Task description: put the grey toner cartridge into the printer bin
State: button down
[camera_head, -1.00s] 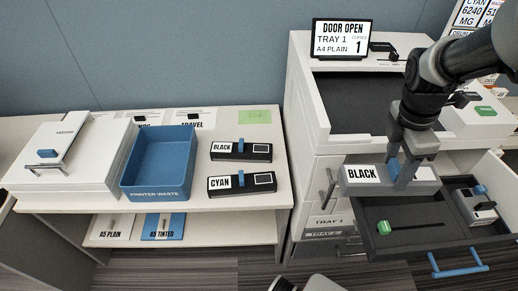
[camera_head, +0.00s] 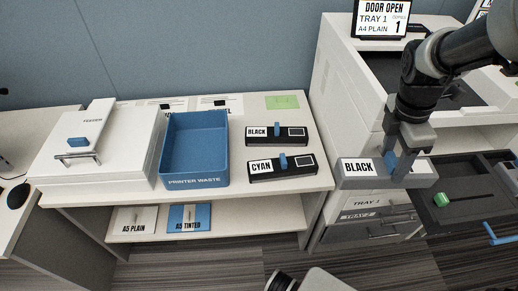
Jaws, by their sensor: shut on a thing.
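The grey toner cartridge (camera_head: 408,178), labelled BLACK, is held in the air at the right, in front of the printer cabinet. My gripper (camera_head: 398,166) is shut on its blue tab from above. The cartridge looks about level. The printer bin is a blue open box marked PRINTER WASTE (camera_head: 195,180), on the white table left of my gripper. It looks empty, and a wide gap separates it from the cartridge.
Two dark cartridges, BLACK (camera_head: 262,142) and CYAN (camera_head: 270,171), lie on the table (camera_head: 240,196) between bin and cabinet. An open drawer (camera_head: 470,215) with a green-handled thing (camera_head: 442,199) is at right.

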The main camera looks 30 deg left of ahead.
aim_at(200, 155)
jog(key=j+u, duration=0.25)
jog(key=i+j+u, duration=0.25)
jog(key=j, duration=0.2)
jog(key=j+u, duration=0.2)
jog(key=i+l, duration=0.05)
jog(key=l, duration=0.1)
